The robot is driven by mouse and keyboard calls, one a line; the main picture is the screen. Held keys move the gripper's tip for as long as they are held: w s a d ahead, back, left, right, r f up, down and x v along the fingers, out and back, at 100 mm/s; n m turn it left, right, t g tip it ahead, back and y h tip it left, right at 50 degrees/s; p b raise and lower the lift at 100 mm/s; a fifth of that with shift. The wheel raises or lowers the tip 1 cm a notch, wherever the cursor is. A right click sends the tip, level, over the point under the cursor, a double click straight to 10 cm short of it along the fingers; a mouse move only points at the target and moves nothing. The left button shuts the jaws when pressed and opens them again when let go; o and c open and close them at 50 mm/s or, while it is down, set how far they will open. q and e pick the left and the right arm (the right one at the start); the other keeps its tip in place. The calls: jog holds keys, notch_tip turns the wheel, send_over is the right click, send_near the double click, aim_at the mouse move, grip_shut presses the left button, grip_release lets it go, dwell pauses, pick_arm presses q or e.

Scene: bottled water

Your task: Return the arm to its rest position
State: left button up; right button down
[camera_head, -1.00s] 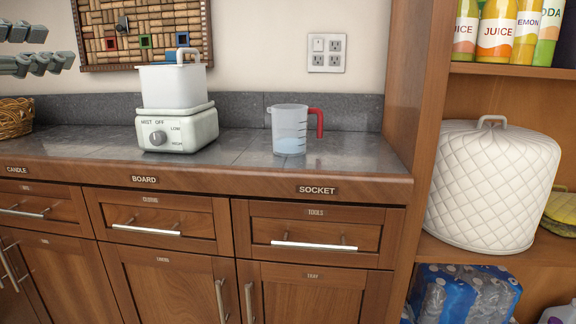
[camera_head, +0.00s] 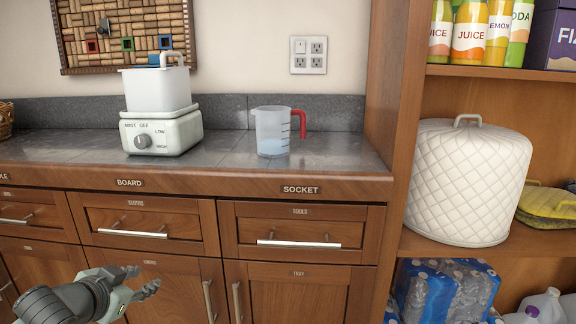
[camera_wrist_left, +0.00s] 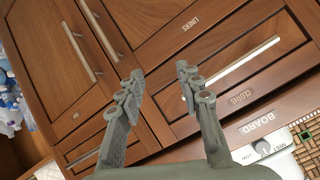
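My left gripper (camera_head: 143,282) is at the lower left of the head view, in front of the cabinet doors below the counter. In the left wrist view its two fingers (camera_wrist_left: 160,88) stand apart with nothing between them, so it is open and empty. Behind the fingers are the cabinet fronts and a drawer labelled CLOTHS. My right gripper is in neither view. The bottled water packs (camera_head: 447,292) sit on the lower shelf at the right, away from my left gripper.
A counter (camera_head: 225,180) holds a white humidifier (camera_head: 160,115) and a measuring cup (camera_head: 272,132) with a red handle. Drawer handles (camera_head: 298,244) stick out from the cabinet front. A quilted white cover (camera_head: 468,185) and juice bottles (camera_head: 470,35) stand on the right shelves.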

pick_arm(q)
jog(key=s+d+f+n+g+y, duration=0.1)
jog(key=s+d+f+n+g, duration=0.2)
jog(key=s+f, duration=2.3)
notch_tip(320, 180, down, 4)
jog(key=n+g, duration=0.1)
jog(key=g, duration=0.4)
jog(key=shift+s+g+y, duration=0.3)
jog(key=shift+y, duration=0.1)
jog(key=shift+d, duration=0.1)
